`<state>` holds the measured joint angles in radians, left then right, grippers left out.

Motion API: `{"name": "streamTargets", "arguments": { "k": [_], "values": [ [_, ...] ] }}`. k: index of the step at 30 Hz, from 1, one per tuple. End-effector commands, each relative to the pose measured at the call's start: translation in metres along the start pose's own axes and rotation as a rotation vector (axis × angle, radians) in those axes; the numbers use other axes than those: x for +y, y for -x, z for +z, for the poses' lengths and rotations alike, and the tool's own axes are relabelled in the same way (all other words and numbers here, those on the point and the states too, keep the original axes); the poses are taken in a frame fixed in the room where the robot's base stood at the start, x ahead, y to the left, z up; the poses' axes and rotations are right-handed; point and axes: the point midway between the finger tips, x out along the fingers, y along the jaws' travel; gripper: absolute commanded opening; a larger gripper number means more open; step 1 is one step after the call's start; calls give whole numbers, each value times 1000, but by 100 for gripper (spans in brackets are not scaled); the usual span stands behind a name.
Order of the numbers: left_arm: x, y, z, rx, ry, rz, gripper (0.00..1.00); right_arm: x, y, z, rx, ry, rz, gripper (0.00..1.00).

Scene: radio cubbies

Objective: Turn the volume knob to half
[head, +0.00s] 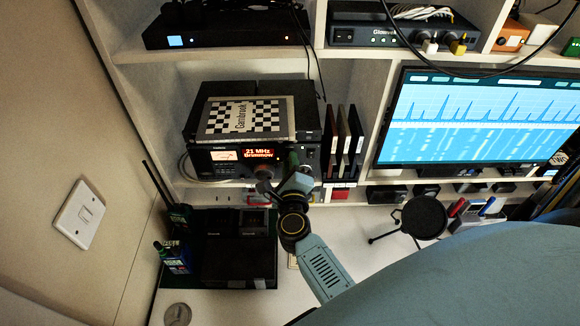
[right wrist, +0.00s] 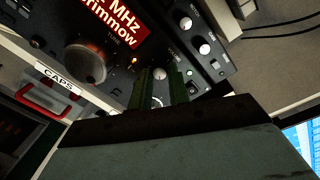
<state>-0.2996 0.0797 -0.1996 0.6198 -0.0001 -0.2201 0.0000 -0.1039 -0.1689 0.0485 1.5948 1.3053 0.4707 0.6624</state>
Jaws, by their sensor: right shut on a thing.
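My right gripper (head: 293,160) is at the right part of the radio's front. In the right wrist view its two green fingers (right wrist: 162,88) are shut on a small silver-capped knob (right wrist: 160,73). Two other small knobs, an upper one (right wrist: 186,23) and a lower one (right wrist: 204,49), are on the panel beyond. My left gripper is not in view.
A checkered Gambrook book (head: 245,118) lies on top of the radio. Dark upright books (head: 343,145) stand to its right. A monitor (head: 480,120) is farther right. Handheld radios (head: 175,255) and a dark tray (head: 264,272) are on the desk below.

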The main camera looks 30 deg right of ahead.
Motion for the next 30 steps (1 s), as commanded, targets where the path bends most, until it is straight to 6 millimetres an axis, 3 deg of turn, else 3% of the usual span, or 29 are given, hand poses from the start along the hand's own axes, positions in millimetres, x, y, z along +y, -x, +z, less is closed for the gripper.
{"name": "streamTargets", "arguments": {
  "k": [20, 21, 24, 30],
  "values": [
    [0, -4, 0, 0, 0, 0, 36, 0, 0, -2, 2, -57, -1, 0],
    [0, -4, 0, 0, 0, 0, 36, 0, 0, -2, 2, -57, -1, 23],
    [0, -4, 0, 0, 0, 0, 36, 0, 0, -2, 1, -57, -1, 36],
    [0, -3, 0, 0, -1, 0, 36, 0, 0, -1, -1, -57, -1, 40]
  ]
}}
